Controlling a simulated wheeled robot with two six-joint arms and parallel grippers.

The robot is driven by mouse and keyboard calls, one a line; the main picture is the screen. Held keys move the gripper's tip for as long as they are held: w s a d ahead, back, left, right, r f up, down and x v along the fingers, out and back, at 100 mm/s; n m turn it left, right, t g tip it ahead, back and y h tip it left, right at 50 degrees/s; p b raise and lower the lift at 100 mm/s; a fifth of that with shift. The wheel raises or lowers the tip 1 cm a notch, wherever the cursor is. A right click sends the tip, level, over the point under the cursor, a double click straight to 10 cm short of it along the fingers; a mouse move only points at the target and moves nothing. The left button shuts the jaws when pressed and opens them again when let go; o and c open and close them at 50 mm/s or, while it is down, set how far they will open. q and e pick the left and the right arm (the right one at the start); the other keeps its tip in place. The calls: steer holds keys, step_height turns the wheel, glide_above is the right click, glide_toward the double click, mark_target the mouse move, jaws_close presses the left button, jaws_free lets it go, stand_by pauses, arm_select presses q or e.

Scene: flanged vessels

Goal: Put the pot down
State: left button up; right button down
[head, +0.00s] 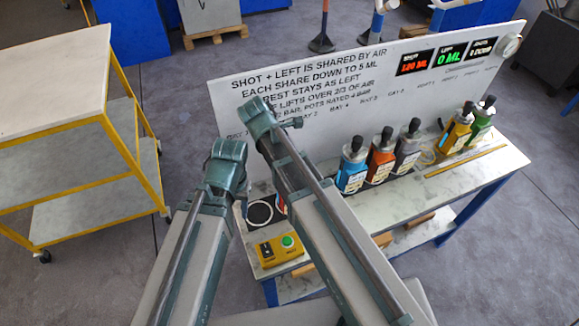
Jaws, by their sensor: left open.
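My left gripper (243,207) is open, mostly hidden behind my left arm, near the pad's left side. My right gripper cannot be made out behind its arm.
A lettered white board (300,95) with displays and a gauge (509,46) stands behind the pots. A yellow button box (282,249) sits at the bench's near left. A yellow-framed cart (70,150) stands at left. Bare bench (395,200) shows before the pots.

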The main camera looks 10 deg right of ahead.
steer(key=shift+f, duration=0.1)
steer(key=shift+c, duration=2.3)
jaws_free()
steer(key=shift+p+v, duration=0.75)
steer(key=shift+v, duration=0.05)
steer(key=p+v, duration=0.9)
steer(key=v, duration=0.1)
steer(key=shift+r+p, duration=0.3)
steer(key=shift+p, duration=0.05)
steer(key=shift+s, duration=0.1)
